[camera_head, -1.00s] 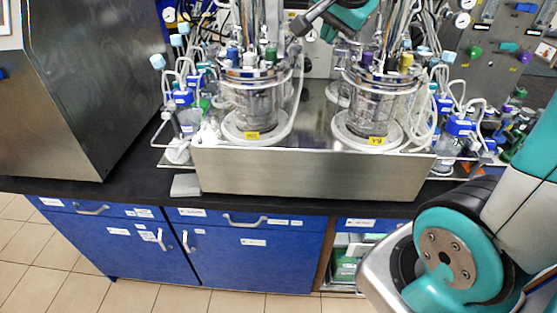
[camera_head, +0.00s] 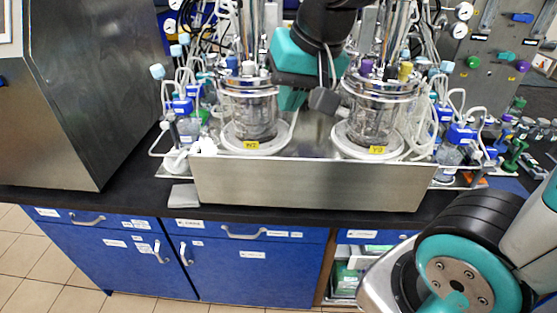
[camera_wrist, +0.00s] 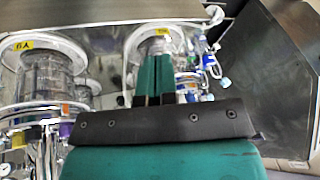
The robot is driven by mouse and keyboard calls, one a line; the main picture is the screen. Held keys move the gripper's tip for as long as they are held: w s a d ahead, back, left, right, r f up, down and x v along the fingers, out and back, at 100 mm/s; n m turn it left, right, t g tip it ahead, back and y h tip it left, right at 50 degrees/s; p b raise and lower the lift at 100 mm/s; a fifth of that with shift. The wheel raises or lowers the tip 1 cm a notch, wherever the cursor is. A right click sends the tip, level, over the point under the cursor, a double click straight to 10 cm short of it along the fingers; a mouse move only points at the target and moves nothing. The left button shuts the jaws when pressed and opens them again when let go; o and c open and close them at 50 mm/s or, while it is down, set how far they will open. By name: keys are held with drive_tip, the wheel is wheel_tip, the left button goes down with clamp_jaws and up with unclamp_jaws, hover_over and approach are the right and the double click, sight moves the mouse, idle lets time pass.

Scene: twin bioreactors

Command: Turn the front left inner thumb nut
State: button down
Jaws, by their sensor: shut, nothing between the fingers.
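Two glass bioreactor vessels stand side by side, the left vessel (camera_head: 250,115) and the right vessel (camera_head: 375,120). Both have metal head plates and yellow labels. My gripper (camera_head: 291,100) points down between them, close to the right side of the left vessel's head plate (camera_head: 245,83). In the wrist view its teal fingers (camera_wrist: 153,62) are together and empty, overlapping the left vessel. The right vessel (camera_wrist: 48,78) is at the left there. The front left inner thumb nut cannot be made out; the gripper partly covers that side of the head plate.
Both vessels stand in a steel tray (camera_head: 310,185) on a black bench. Tubes and blue-capped bottles (camera_head: 183,105) crowd the left side, with more bottles (camera_head: 458,140) at the right. A large steel cabinet (camera_head: 75,95) stands at the far left. Pale tubing lies by the right vessel.

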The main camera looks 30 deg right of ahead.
drive_tip(key=s+a+f+n+g+y, duration=0.2)
drive_tip(key=s+a+f+n+g, duration=0.15)
drive_tip(key=s+a+n, duration=0.4)
drive_tip(key=w+d+r+m+t+h+p, duration=0.25)
drive_tip(key=w+d+r+m, duration=0.4)
drive_tip(key=d+m, duration=0.35)
drive_tip(key=w+d+r+m+t+h+p, duration=0.1)
drive_tip(key=w+d+r+m+t+h, duration=0.35)
drive_tip(key=w+d+m, duration=0.5)
drive_tip(key=w+d+f+n+p, duration=0.1)
drive_tip(key=w+d+f+p, duration=0.1)
drive_tip(key=w+f+p, duration=0.3)
drive_tip(key=shift+w+d+f+g+y, duration=0.3)
drive_tip(key=shift+w+f+g, duration=0.15)
drive_tip(key=shift+w+f, duration=0.75)
drive_tip(key=shift+a+n, duration=0.15)
drive_tip(key=shift+n, duration=0.15)
